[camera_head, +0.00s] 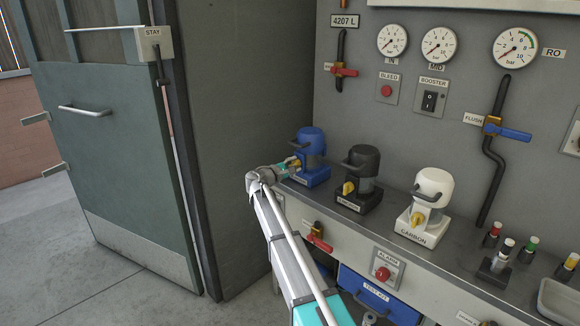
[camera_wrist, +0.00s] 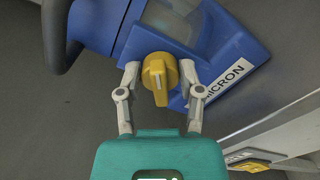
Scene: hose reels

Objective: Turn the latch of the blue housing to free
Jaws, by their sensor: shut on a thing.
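The blue housing (camera_head: 312,145) stands at the left end of the grey counter, with a black handle at its side. In the wrist view the blue housing (camera_wrist: 232,62) appears tilted, with a white label reading "MICRON". Its yellow latch (camera_wrist: 159,72) is a round knob with a raised grip and a pale line, which points roughly along my gripper's axis. My gripper (camera_wrist: 160,78) has one finger on each side of the latch and is shut on it. In the head view my gripper (camera_head: 287,168) reaches the housing's front from the left and partly hides the latch.
A black housing (camera_head: 360,175) and a white housing labelled "CARBON" (camera_head: 430,200) stand to the right along the counter (camera_head: 385,226). Gauges, switches and pipes with valve handles are on the wall above. A green door (camera_head: 115,150) stands at the left.

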